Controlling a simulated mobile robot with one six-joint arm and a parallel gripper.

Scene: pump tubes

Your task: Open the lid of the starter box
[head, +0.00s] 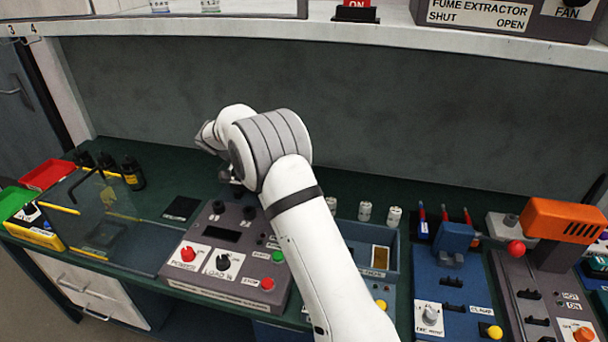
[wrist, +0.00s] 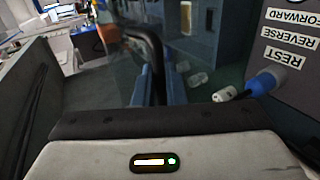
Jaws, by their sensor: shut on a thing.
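My gripper (wrist: 158,85) is low over the bench in the wrist view, its two bluish fingers closed around a black curved bar (wrist: 150,45) that looks like a handle. I cannot tell for sure what the bar belongs to. A lid is not clearly visible.
A clear-walled case (head: 110,215) with yellow edges stands at left, beside red (head: 47,174) and green bins. White fittings (head: 365,211) stand behind a blue tray (head: 391,267). A blue vise (head: 453,238) and an orange device (head: 562,220) stand at right. The shelf (head: 370,35) overhangs the back.

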